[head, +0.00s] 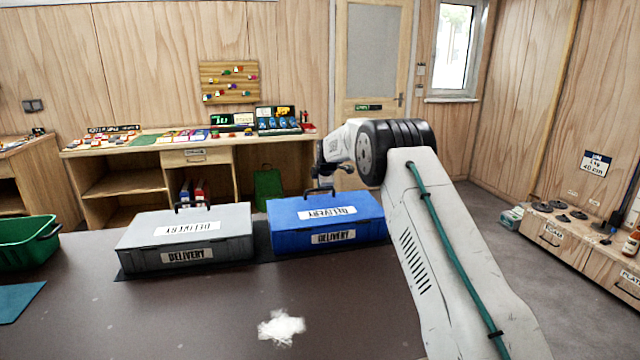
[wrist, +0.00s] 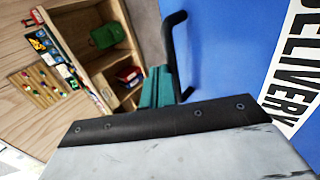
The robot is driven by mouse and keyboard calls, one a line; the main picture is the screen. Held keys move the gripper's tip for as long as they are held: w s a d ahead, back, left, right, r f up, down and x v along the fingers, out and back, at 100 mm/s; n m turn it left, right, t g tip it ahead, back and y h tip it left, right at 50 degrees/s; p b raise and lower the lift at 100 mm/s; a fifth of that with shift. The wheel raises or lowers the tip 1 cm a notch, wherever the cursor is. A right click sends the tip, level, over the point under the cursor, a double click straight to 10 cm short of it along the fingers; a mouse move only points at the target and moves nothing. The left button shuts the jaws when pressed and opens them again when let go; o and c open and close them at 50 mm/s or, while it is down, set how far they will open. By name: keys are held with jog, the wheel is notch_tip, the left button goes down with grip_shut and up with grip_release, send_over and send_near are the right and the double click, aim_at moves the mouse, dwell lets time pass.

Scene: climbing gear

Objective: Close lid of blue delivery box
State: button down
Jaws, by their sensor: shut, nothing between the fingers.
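The blue delivery box (head: 290,240) stands on the dark table in the head view, right of a grey one. Its lid (head: 354,202) lies down over the box, with a white DELIVERY label on top. A black handle (head: 308,193) stands at the lid's far edge. My gripper (head: 322,178) is just above and behind that far edge, close to the handle. In the wrist view the blue lid (wrist: 225,60) fills the right side, and the handle (wrist: 172,50) is beside my shut, empty teal fingertips (wrist: 157,88). I cannot tell whether they touch it.
The grey delivery box (head: 200,241) stands close on the left. A green crate (head: 28,243) is at the table's left edge. A white powdery patch (head: 281,327) lies on the otherwise clear front table (head: 180,315). A wooden workbench (head: 150,150) stands behind.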

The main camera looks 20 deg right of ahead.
jog(key=shift+r, duration=0.1)
notch_tip(320, 180, up, 14)
jog(key=s, duration=0.2)
jog(key=shift+s+a+f, duration=0.2)
jog(key=shift+s+a, duration=0.1)
jog(key=shift+s, duration=0.05)
jog(key=s+a+f+m+g, duration=0.2)
jog(key=s+f+m+g, duration=0.2)
jog(key=s+f+m, duration=0.45)
jog(key=s+a+r+m+g, duration=0.1)
jog(key=s+a, duration=0.3)
jog(key=s, duration=1.6)
jog(key=s+a+r+m+y, duration=0.1)
jog(key=s+a+r+m, duration=0.3)
jog(key=s, duration=1.6)
jog(key=s+a+r+m+g, duration=0.1)
jog(key=s+a, duration=0.4)
jog(key=s, duration=1.5)
jog(key=shift+s+a+r+m+g, duration=0.3)
jog(key=shift+r+m, duration=0.55)
jog(key=shift+r, duration=0.25)
